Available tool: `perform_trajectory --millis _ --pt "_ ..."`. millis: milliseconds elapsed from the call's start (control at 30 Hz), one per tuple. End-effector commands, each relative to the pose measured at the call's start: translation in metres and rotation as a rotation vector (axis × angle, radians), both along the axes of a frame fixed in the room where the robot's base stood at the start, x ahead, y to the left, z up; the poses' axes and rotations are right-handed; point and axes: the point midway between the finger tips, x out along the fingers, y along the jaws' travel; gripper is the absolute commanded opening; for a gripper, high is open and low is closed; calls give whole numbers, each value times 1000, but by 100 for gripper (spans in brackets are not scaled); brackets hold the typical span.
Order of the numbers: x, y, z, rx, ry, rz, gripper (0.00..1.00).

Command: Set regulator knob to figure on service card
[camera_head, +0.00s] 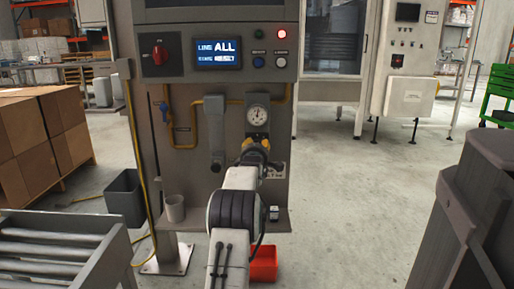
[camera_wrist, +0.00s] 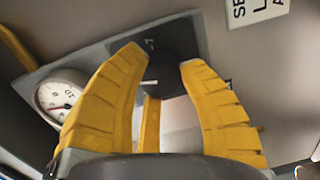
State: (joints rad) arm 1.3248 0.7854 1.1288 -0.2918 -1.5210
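The dark round regulator knob (camera_wrist: 172,75) sits on a grey plate in the wrist view, with a short white mark on it. In the head view my gripper (camera_head: 256,152) is at the panel just below the round gauge (camera_head: 257,115) and hides the knob. The gauge also shows in the wrist view (camera_wrist: 58,97), left of the fingers. A white card (camera_wrist: 258,8) with black letters is partly cut off at top right; its figure is not readable.
Above are a lit screen (camera_head: 217,53), a red rotary switch (camera_head: 159,55) and small buttons. A shelf with a cup (camera_head: 174,207) is below left, a red bin (camera_head: 264,264) underneath. A roller conveyor (camera_head: 50,250) stands left, a dark bin (camera_head: 480,200) right.

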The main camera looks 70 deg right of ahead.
Motion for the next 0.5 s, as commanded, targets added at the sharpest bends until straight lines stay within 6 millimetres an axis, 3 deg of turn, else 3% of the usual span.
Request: perform_trajectory --millis 267,500 --pt "0 0 1 -2 0 0 62" --pt "0 0 0 0 1 0 64"
